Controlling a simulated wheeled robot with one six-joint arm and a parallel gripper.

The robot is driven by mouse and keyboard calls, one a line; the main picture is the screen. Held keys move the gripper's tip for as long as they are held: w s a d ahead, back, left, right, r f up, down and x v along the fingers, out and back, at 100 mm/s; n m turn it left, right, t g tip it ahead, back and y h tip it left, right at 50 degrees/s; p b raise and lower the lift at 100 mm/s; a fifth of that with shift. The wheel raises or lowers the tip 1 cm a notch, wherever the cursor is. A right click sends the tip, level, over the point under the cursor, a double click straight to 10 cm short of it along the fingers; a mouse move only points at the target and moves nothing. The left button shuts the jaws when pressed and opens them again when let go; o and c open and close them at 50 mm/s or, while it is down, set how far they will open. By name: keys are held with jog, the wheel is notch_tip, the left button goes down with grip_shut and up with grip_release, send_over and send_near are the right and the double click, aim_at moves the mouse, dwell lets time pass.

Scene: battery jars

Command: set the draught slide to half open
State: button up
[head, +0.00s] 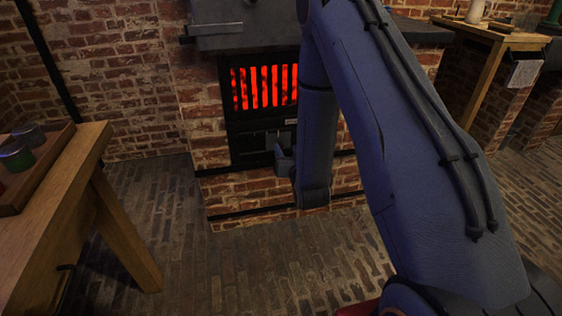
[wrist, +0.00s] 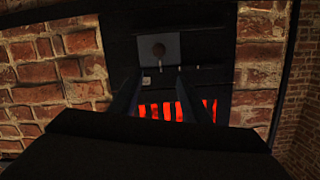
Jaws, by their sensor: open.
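I cannot tell the exact gap. Small pale marks show near the fingertips. In the head view my arm hides part of the stove.
A wooden table (head: 70,165) with a tray (head: 48,170) and jars (head: 16,154) stands at the left. A wooden bench (head: 495,36) stands at the back right. A dark ledge (head: 228,36) juts out above the grate. The brick floor (head: 190,235) between is clear.

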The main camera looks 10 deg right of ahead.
jog(key=t+b, duration=0.2)
jog(key=b, duration=0.1)
send_near(282, 148)
jog(key=w, duration=0.1)
jog(key=shift+w+a+r+b, duration=0.15)
jog(key=shift+w+b, duration=0.35)
jog(key=shift+w, duration=1.45)
jog(key=shift+w+a+r+b, duration=0.15)
jog(key=shift+w+b, duration=0.35)
jog(key=shift+w, duration=1.45)
jog(key=shift+d, duration=0.1)
grip_shut()
